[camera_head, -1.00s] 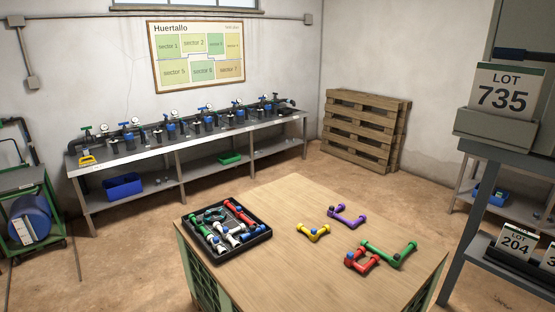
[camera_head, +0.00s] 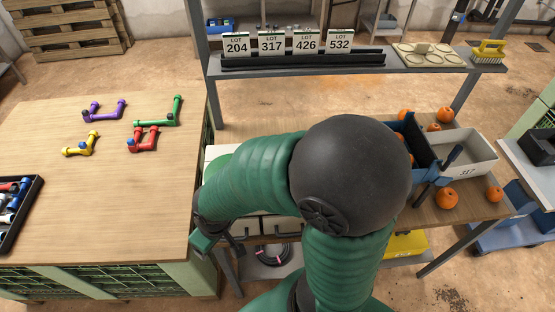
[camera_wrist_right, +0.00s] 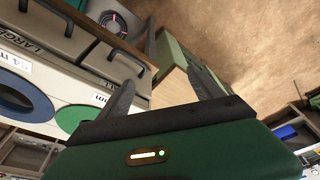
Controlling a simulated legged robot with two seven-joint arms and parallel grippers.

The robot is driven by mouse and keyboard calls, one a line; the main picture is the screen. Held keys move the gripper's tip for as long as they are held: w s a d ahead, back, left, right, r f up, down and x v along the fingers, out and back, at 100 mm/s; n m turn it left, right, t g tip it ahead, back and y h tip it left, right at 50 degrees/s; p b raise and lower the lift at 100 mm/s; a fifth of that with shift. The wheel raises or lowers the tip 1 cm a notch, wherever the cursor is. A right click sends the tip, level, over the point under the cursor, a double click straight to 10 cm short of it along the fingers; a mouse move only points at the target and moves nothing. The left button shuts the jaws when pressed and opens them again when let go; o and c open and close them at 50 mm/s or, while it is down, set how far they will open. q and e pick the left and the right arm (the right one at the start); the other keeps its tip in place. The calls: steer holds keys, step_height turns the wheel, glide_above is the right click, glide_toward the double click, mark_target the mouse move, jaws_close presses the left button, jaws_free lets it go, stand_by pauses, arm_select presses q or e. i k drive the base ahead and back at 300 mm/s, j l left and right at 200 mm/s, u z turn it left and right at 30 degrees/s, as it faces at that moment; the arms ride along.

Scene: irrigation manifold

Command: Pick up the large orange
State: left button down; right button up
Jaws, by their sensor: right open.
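Several oranges show at the right in the head view. The biggest-looking one (camera_head: 447,197) lies on the wooden bench in front of the grey bin marked 317. Another orange (camera_head: 494,194) lies to its right, and one (camera_head: 445,114) lies behind the bin; others are in or beside the blue crate (camera_head: 425,178). My right gripper (camera_wrist_right: 160,75) is open and empty in the wrist view, fingers apart. In the head view my right arm bends left, and its gripper end (camera_head: 222,242) hangs between the two tables, far left of the oranges. My left gripper is not in view.
Grey drawer fronts (camera_wrist_right: 75,65) with handles, a LARGE label and blue and green rings are close to my right gripper. The wooden table (camera_head: 110,200) with coloured pipe pieces stands left. A shelf (camera_head: 300,68) with LOT signs rises behind the bench.

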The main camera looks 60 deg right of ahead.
mark_target(446, 198)
steer(key=z, duration=3.35)
